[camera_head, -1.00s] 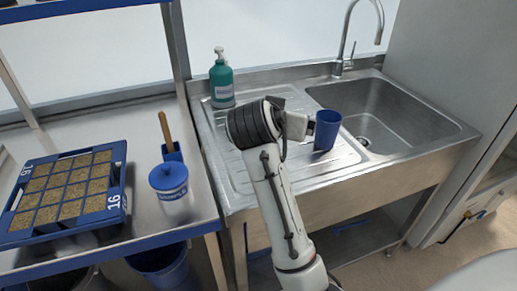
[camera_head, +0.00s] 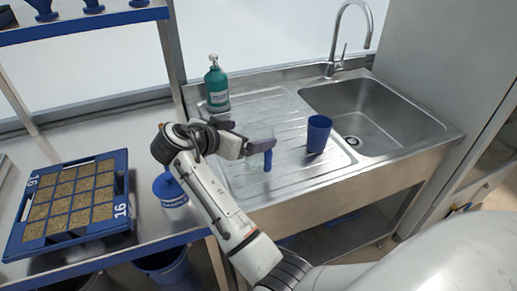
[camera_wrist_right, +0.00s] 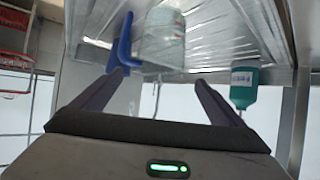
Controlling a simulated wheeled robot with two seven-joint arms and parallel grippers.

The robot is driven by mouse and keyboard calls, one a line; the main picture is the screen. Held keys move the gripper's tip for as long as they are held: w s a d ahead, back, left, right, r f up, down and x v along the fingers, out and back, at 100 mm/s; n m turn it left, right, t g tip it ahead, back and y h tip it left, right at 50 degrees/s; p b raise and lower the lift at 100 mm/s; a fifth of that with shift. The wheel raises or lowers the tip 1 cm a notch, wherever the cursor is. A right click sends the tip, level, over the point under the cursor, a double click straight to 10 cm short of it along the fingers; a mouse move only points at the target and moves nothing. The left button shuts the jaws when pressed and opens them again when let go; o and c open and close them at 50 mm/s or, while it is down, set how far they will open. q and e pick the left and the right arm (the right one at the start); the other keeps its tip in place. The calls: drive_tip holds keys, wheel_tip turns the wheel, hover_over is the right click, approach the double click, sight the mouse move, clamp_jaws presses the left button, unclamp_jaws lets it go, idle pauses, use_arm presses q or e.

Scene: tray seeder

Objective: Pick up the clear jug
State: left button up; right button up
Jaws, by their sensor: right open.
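The clear jug (camera_head: 256,165) with a blue handle (camera_head: 268,160) stands on the ribbed draining board, partly hidden behind my right gripper (camera_head: 262,146). The right wrist view shows the see-through jug (camera_wrist_right: 163,38) beyond and between the two open fingertips of the same gripper (camera_wrist_right: 160,82). There the blue handle (camera_wrist_right: 121,45) is close to the left fingertip. I cannot tell whether a finger touches it. The right gripper holds nothing that I can see. My left gripper is not in view.
A blue cup (camera_head: 319,133) stands right of the jug, beside the sink basin (camera_head: 375,115). A green pump bottle (camera_head: 217,86) stands behind the jug, and it shows in the wrist view (camera_wrist_right: 243,85). A blue-lidded tub (camera_head: 172,190) and a seed tray (camera_head: 122,190) are left.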

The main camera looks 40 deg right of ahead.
sight(266, 132)
drive_tip(key=b+x, duration=0.2)
drive_tip(key=x, duration=0.3)
drive_tip(key=shift+s+f, duration=0.1)
drive_tip(key=shift+f, duration=0.05)
drive_tip(key=shift+a, duration=0.1)
drive_tip(key=c, duration=1.8)
